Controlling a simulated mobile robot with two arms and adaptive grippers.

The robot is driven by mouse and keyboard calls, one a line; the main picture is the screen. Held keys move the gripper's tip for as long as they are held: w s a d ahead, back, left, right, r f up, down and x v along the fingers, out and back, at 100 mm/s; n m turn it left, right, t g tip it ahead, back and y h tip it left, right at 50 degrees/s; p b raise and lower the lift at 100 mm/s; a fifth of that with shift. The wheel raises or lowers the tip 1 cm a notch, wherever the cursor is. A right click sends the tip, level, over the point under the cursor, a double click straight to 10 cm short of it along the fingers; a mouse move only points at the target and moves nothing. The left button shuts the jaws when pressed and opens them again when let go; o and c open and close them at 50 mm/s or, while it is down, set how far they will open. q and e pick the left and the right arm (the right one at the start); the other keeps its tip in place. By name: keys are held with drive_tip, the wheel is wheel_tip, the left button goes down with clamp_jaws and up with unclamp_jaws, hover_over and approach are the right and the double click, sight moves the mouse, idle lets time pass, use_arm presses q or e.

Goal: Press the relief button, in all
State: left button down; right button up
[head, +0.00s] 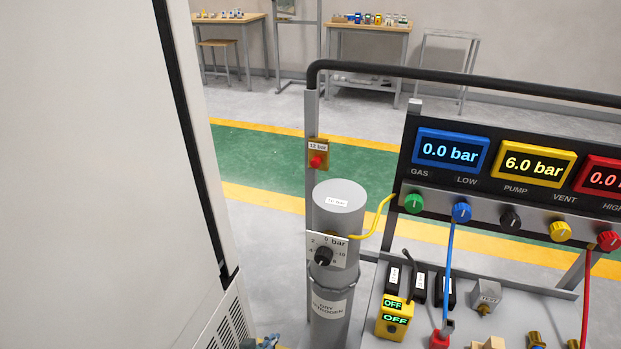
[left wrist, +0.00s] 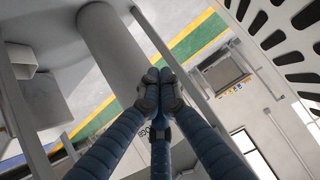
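A red button (head: 316,162) sits on a small yellow box labelled "12 bar" on the cart's upright post, behind the grey gas cylinder (head: 340,197); no label reading "relief" is legible. My left gripper (head: 266,342) barely shows at the bottom edge of the head view, left of and below the cylinder, well apart from the button. In the left wrist view its three blue fingers meet at their dark tips (left wrist: 160,80), shut, with nothing visible between them. A large grey cylindrical shape (left wrist: 110,45) is beyond the tips. My right gripper is not in view.
A panel with a blue gauge (head: 450,150) at 0.0 bar, a yellow gauge (head: 534,164) at 6.0 bar and several knobs stands right. A black regulator knob (head: 323,256) fronts the cylinder. A white cabinet (head: 100,180) fills the left. A black handrail (head: 450,80) runs above.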

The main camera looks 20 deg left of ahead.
use_arm(q)
drive_tip(key=w+r+t+b, duration=0.5)
drive_tip(key=w+r+b, duration=0.1)
drive_tip(key=w+r, duration=0.6)
drive_tip(key=w+d+r+m+t+h+b, duration=0.1)
drive_tip(key=w+r+m+t+h+b, duration=0.2)
drive_tip(key=r, duration=0.6)
drive_tip(key=w+r+t+h+b, duration=0.1)
drive_tip(key=w+r+t+b, duration=0.15)
drive_tip(key=r+b, duration=0.45)
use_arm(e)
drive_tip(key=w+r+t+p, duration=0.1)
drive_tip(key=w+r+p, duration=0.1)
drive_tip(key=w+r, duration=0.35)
use_arm(q)
drive_tip(key=s+d+r+m+t+h+b, duration=0.1)
drive_tip(key=s+r+m+h+b, duration=0.2)
drive_tip(key=r, duration=0.6)
drive_tip(key=s+d+r+m+h+b, duration=0.2)
drive_tip(key=s+r+m+h+b, duration=0.1)
drive_tip(key=r, duration=0.7)
drive_tip(key=shift+d+r+m+t+h+b, duration=0.25)
drive_tip(key=shift+d+m+t+h+b, duration=0.1)
drive_tip(key=shift+m+h+b, duration=0.45)
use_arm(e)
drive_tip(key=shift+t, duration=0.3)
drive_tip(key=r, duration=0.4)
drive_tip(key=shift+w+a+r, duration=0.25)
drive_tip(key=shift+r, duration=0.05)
